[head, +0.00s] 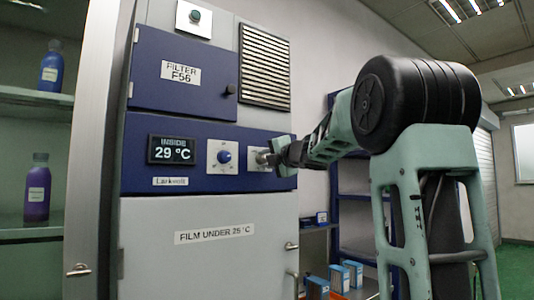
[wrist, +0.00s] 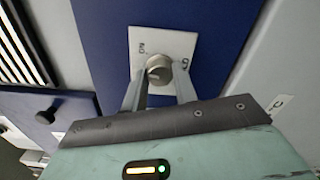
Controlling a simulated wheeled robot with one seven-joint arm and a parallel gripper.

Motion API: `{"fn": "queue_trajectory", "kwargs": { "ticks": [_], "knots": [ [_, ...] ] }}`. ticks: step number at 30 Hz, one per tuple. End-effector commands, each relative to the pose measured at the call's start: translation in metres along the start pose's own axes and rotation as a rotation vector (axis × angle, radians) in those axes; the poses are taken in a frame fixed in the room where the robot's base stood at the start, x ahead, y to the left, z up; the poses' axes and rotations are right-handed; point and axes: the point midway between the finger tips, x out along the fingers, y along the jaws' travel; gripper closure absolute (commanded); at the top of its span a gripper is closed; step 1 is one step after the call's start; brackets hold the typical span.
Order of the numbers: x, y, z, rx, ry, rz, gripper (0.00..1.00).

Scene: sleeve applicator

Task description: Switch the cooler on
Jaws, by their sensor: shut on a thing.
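The cooler cabinet (head: 208,270) stands ahead, with a blue control band. Its dark display (head: 172,149) reads "INSIDE 29 °C". At the right end of the band is a grey rotary knob (wrist: 158,66) on a white plate (wrist: 165,38). Small marks sit at the plate's left and right; the left looks like "ON", the right is partly hidden. My gripper (head: 277,157) reaches the knob from the right. In the wrist view its two fingers (wrist: 160,82) are shut on the knob's sides. Which mark the knob points to I cannot tell.
A white dial with a blue knob (head: 224,157) is just left of my gripper. Above are a filter door (head: 185,80) and a vent grille (head: 264,68). Shelves with bottles (head: 37,190) stand at left. Small boxes (head: 340,277) sit low behind my arm.

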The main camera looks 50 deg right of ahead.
Motion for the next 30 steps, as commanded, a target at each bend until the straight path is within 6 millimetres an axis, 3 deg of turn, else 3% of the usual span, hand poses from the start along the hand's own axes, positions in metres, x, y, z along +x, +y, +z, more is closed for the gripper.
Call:
{"fn": "queue_trajectory", "kwargs": {
  "ticks": [15,30],
  "knots": [
    [0.0002,0.0017,0.0005,0.458,0.001,-0.003,0.94],
    [0.0000,-0.0005,0.0004,0.664,-0.001,-0.002,0.94]
  ]
}}
